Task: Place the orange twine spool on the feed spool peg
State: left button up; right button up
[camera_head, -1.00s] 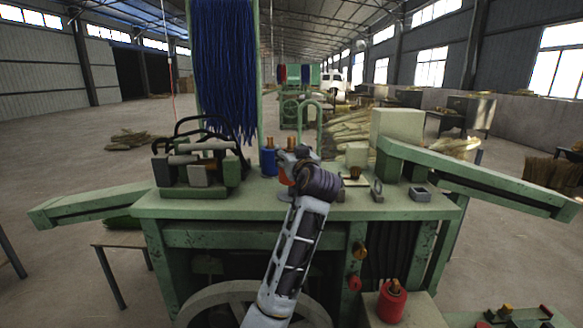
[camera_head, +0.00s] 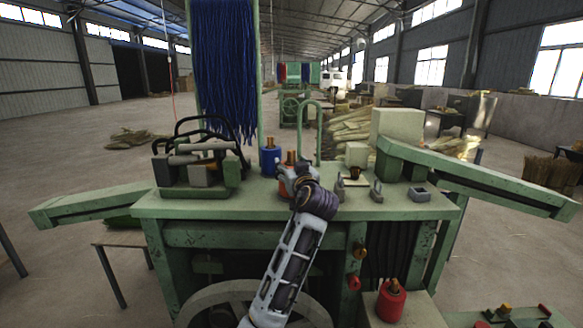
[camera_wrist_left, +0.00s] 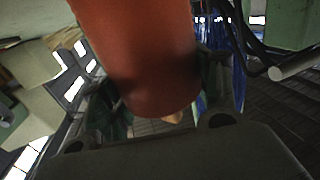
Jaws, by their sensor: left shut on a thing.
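The orange twine spool (camera_head: 284,186) is upright in the camera_head view, at the middle of the green machine table, with its brown core top showing above my gripper. My left gripper (camera_head: 296,175) is shut on it and covers its right side. In the left wrist view the spool (camera_wrist_left: 140,60) fills the upper middle as a large orange-red cylinder, with a pale core tip at its far end. I cannot tell whether its base touches the table. I cannot make out the feed spool peg for certain. My right gripper is not in view.
A blue spool (camera_head: 269,160) stands just left of the orange one. A green hoop (camera_head: 319,125) rises behind. Small fittings (camera_head: 376,190) sit to the right, and a clamp unit (camera_head: 200,170) to the left. A red spool (camera_head: 391,303) stands lower right.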

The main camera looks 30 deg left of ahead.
pick_arm(q)
jog(key=shift+f, duration=0.15)
jog(key=o, duration=1.2)
jog(key=b+v, duration=0.2)
jog(key=v, duration=1)
jog(key=shift+s+b, duration=0.1)
jog(key=shift+b, duration=0.3)
